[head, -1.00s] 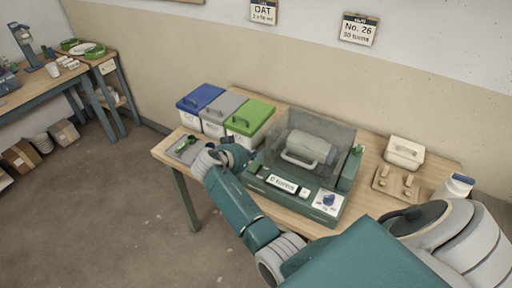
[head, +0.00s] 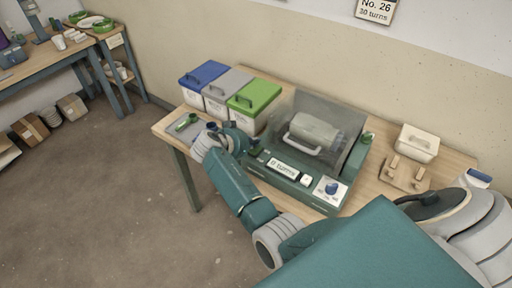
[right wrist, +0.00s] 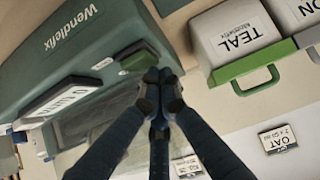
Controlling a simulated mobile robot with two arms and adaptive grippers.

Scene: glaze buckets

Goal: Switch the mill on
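The mill (head: 300,180) is a dark green machine on the table, with a clear hood over a pale drum (head: 315,132). Its front carries a turns display (head: 283,168), a small white button (head: 306,180) and a blue knob (head: 331,188). My right gripper (head: 238,136) is at the mill's left front end. In the right wrist view the gripper (right wrist: 162,75) has its fingertips together, with nothing seen between them, at a green block (right wrist: 139,59) on the mill's body (right wrist: 70,45). Contact is likely but not certain. My left gripper is out of view.
Blue (head: 203,82), grey (head: 227,92) and green-lidded (head: 252,104) buckets stand left of the mill, close to my right gripper. A grey tray (head: 183,128) lies at the table's left end. A white lidded box (head: 417,143) and a wooden stand (head: 403,174) are at the right.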

